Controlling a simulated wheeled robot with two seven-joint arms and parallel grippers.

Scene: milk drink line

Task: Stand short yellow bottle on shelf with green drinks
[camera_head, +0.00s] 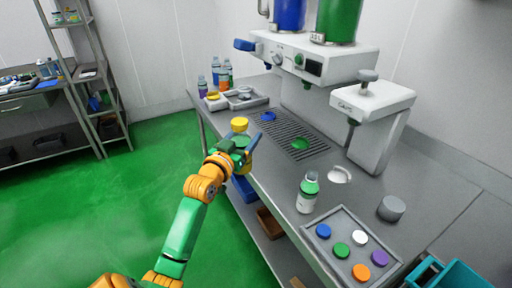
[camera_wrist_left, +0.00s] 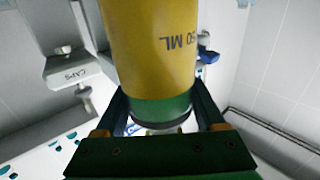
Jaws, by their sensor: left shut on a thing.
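My left gripper (camera_head: 246,150) is shut on a yellow bottle (camera_head: 239,124), near the left edge of the steel counter. In the left wrist view the yellow bottle (camera_wrist_left: 150,45) shows large between the two fingers (camera_wrist_left: 162,108), with a green band at one end and upside-down "50 ML" print. In the head view the gripper hides most of its body. A shelf rack (camera_head: 88,70) stands at the far left with small bottles (camera_head: 62,17) on its upper shelf. They are too small to tell which are green drinks. My right gripper is not in view.
Green floor (camera_head: 130,175) lies open between counter and rack.

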